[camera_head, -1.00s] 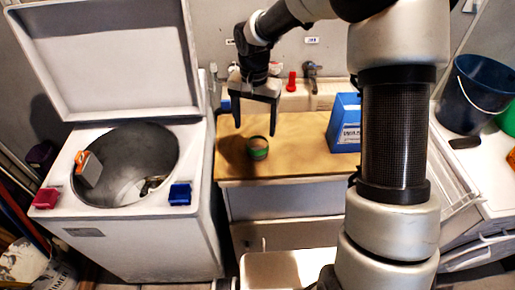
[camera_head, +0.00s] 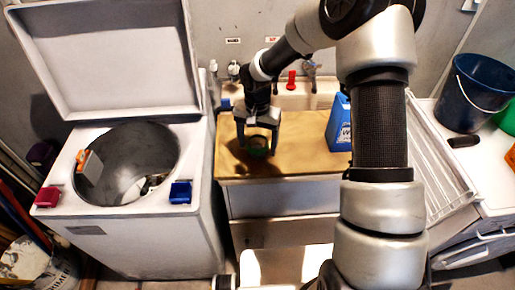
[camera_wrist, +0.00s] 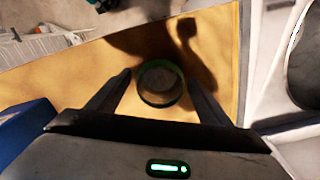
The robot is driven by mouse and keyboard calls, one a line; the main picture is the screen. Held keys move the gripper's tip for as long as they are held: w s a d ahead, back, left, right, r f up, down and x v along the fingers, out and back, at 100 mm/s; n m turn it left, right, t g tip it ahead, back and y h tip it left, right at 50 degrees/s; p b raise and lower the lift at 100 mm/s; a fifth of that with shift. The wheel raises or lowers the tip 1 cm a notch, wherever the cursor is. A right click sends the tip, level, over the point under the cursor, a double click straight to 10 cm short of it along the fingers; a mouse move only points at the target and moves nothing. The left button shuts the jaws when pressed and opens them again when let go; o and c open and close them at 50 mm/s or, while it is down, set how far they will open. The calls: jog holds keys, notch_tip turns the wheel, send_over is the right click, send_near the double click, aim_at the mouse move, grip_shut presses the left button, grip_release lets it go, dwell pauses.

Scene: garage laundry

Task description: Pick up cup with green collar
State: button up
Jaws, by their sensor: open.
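The cup with the green collar (camera_head: 257,149) stands on the wooden counter top (camera_head: 305,160). My gripper (camera_head: 259,150) is open and points down at the cup. In the wrist view its two fingers (camera_wrist: 160,95) lie to the left and right of the cup, with a gap on each side. Whether the fingertips are down at the cup's height I cannot tell. In the head view the gripper partly hides the cup.
A dark blue bucket (camera_head: 472,92) is at far right.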

jog(key=c, duration=1.1)
